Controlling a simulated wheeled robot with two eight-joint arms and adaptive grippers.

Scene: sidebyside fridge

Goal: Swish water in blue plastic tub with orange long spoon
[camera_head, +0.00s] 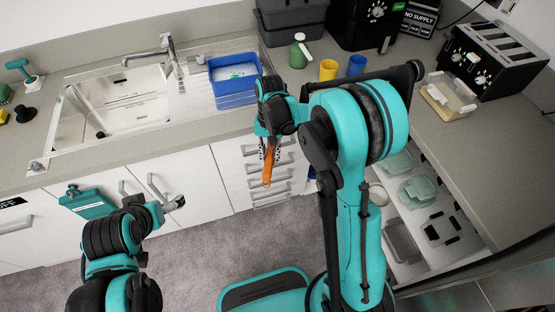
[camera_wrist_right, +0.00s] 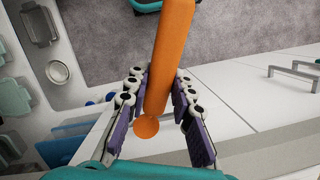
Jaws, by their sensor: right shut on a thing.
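The blue plastic tub (camera_head: 235,98) stands on the drainboard beside the sink, with pale water and small green and white bits inside. My right gripper (camera_head: 269,148) is in front of the counter edge, to the right of and nearer than the tub. It is shut on the orange long spoon (camera_head: 268,166), which hangs downward in front of the drawers. In the right wrist view the spoon (camera_wrist_right: 172,55) lies between the purple finger pads (camera_wrist_right: 160,118). My left gripper (camera_head: 175,203) is low at the left, in front of the white cabinets, apart from the tub; its jaw opening is unclear.
The sink (camera_head: 120,105) and faucet (camera_head: 165,50) are left of the tub. A green spray bottle (camera_head: 299,54), yellow cup (camera_head: 328,70) and blue cup (camera_head: 356,65) stand to the right. An open drawer (camera_head: 420,210) with containers is at the right.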

